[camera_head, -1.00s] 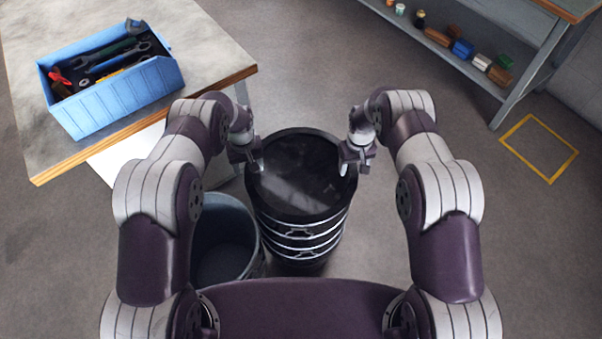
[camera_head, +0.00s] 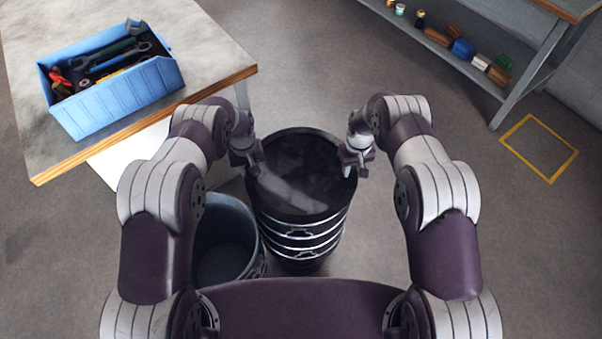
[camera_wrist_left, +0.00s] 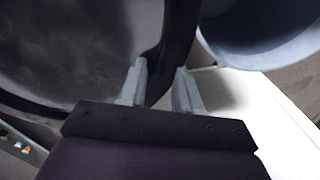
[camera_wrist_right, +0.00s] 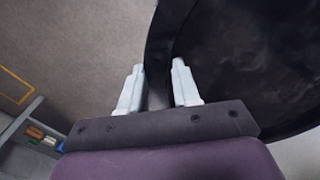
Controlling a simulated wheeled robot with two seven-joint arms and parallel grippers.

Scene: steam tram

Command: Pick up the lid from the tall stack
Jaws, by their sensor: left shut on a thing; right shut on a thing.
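The tall stack (camera_head: 303,232) is a round black column with light metal bands, standing on the floor in front of me. Its top is a wide, dark, round lid (camera_head: 300,178) with a raised rim; it looks level, and I cannot tell any gap below it. My left gripper (camera_head: 255,170) is shut on the left side of the lid's rim; in the left wrist view its fingers (camera_wrist_left: 160,80) sit on either side of the dark rim. My right gripper (camera_head: 356,166) is shut on the right side; in the right wrist view its fingers (camera_wrist_right: 157,80) straddle the rim.
An open grey bucket (camera_head: 222,255) stands close at the stack's left. A table (camera_head: 215,50) at upper left carries a blue toolbox (camera_head: 118,98) of tools. A shelf (camera_head: 520,95) with small items stands at upper right. The floor right of the stack is open, with a yellow square (camera_head: 540,149).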

